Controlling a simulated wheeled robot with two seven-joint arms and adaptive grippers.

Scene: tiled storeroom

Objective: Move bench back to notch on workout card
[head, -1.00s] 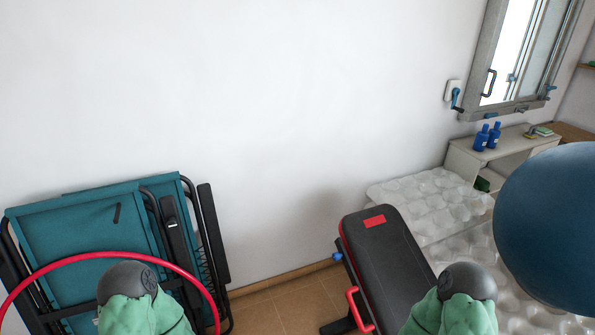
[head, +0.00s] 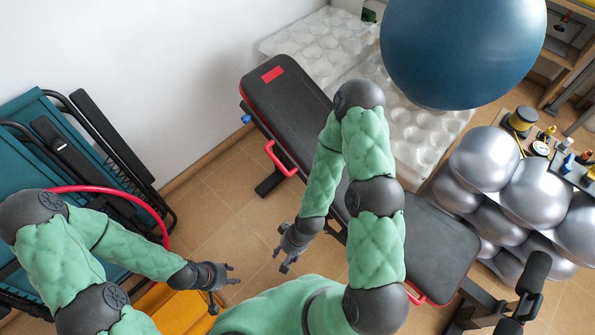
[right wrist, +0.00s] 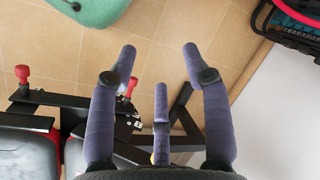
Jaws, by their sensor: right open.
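The bench (head: 290,105) has a black padded back with a red label and a grey-black seat (head: 435,250). It stands diagonally on the tiles, its middle hidden by my right arm. A red handle (head: 278,160) and a blue knob (head: 246,118) show on its left side. My right gripper (head: 281,261) is open and empty, left of the bench. In the right wrist view, its spread fingers (right wrist: 160,58) are over the dark bench frame (right wrist: 60,98), near red knobs (right wrist: 130,88). My left gripper (head: 226,284) looks open and empty, farther left. I see no workout card.
Folded teal loungers (head: 25,160) and a red hoop (head: 115,190) stand at left. A big blue ball (head: 460,45), silver balls (head: 485,160) and a tray of small items (head: 570,165) are at right. Bare tiles (head: 225,205) lie left of the bench.

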